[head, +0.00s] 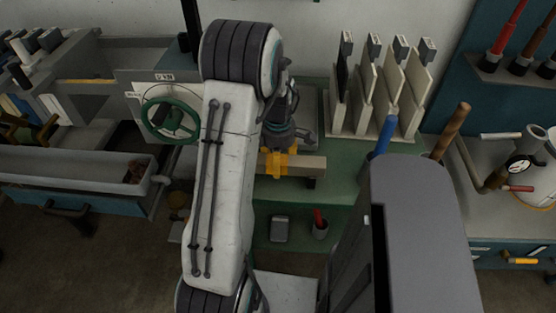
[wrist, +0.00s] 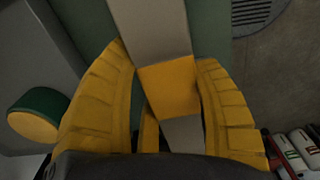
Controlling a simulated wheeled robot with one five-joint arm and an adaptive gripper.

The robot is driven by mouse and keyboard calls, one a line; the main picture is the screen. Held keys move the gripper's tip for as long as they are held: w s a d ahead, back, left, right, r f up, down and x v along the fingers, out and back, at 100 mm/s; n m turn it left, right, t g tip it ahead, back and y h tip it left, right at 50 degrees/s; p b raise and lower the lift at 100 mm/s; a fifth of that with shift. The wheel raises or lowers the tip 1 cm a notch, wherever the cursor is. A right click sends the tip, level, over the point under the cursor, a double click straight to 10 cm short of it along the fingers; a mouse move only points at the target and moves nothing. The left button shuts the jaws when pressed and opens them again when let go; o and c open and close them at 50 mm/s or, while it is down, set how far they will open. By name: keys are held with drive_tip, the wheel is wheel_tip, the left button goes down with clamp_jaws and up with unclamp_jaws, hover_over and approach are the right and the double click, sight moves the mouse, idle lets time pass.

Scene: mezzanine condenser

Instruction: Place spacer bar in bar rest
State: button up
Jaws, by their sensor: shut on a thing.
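The spacer bar (head: 308,165) is a beige bar lying across the view over the green bench. In the wrist view the bar (wrist: 152,28) has a yellow middle band (wrist: 168,85). My gripper (head: 279,163) has yellow fingers, shut around this band; in the wrist view my gripper (wrist: 167,80) has one finger on each side of it. My arm hides the area to the left.
A rack of upright plates (head: 373,128) stands behind on the right. A blue handle (head: 383,135) and a brown handle (head: 452,130) rise at right. A green handwheel (head: 170,118) is at left.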

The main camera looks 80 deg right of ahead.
drive_tip(key=shift+f, duration=0.25)
drive_tip(key=o, duration=1.2)
drive_tip(key=shift+o, duration=0.2)
drive_tip(key=shift+r, duration=0.1)
wheel_tip(320, 180, up, 12)
idle(0.7)
